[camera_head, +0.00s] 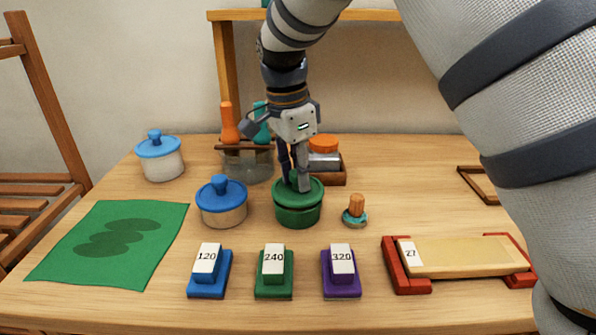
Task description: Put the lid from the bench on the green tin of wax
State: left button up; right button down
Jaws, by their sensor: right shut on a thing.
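The green tin of wax (298,216) stands upright near the middle of the bench. A green lid (313,193) is over its mouth, level and lined up with it; no clear gap shows between them. My right gripper (298,180) points down from above and is shut on the lid, its fingers around the lid's knob. The fingers hide most of the knob. My left gripper is not in view.
A blue-lidded tin (222,208) stands close on the left, another (160,160) farther back. A small wooden-handled tool (355,211) is at the right. Blue (209,272), green (274,273) and purple (342,273) blocks line the front. A glass jar (247,165) stands behind.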

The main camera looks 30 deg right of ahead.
jog(key=shift+f, duration=0.5)
dwell(0.3)
jog(key=c, duration=1.3)
grip_release()
jog(key=shift+o, duration=0.4)
jog(key=o, duration=0.8)
jog(key=shift+o, duration=0.2)
jog(key=shift+r, duration=3.45)
